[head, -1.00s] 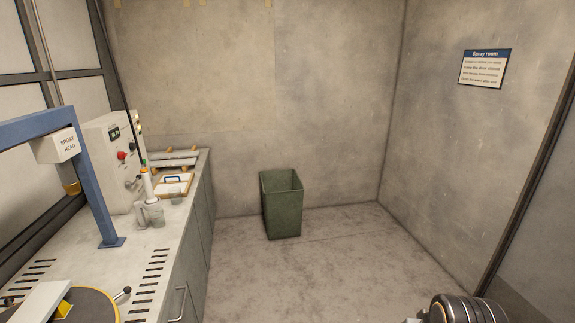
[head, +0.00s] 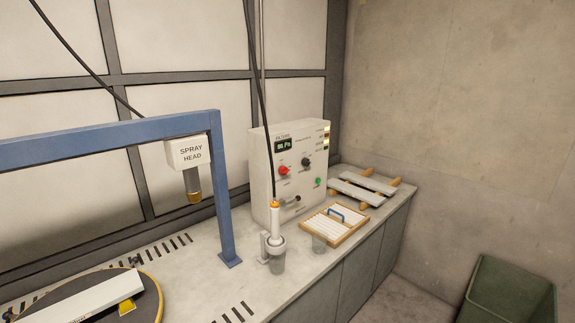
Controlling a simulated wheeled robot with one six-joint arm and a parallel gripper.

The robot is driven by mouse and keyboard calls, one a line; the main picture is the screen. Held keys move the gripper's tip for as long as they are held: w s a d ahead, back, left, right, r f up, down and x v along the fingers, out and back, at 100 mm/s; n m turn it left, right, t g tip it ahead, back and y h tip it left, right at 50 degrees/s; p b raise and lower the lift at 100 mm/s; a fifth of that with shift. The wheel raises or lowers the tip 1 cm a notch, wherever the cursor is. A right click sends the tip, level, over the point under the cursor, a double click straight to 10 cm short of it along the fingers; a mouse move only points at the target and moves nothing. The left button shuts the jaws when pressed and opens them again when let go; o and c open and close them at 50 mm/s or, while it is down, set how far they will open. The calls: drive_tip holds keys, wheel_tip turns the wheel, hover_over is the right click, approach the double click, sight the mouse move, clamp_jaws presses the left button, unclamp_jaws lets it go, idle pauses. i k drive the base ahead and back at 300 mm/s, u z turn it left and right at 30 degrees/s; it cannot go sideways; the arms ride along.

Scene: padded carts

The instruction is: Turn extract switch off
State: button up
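A pale control box (head: 290,172) stands on the counter against the back panels in the head view. Its front has a small lit display (head: 284,146), a red button (head: 283,170), a black knob (head: 306,162), a green button (head: 319,182) and a small grey lever or handle (head: 292,200). The labels are too small to read, so I cannot tell which control is the extract switch or how it is set.
A blue frame (head: 224,190) with a spray head (head: 190,153) stands left of the box.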

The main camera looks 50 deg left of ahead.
sight(283, 171)
drive_tip(key=u, duration=0.5)
drive_tip(key=i, duration=1.25)
drive_tip(key=u, duration=1.9)
drive_tip(key=i, duration=0.9)
drive_tip(key=u, duration=0.95)
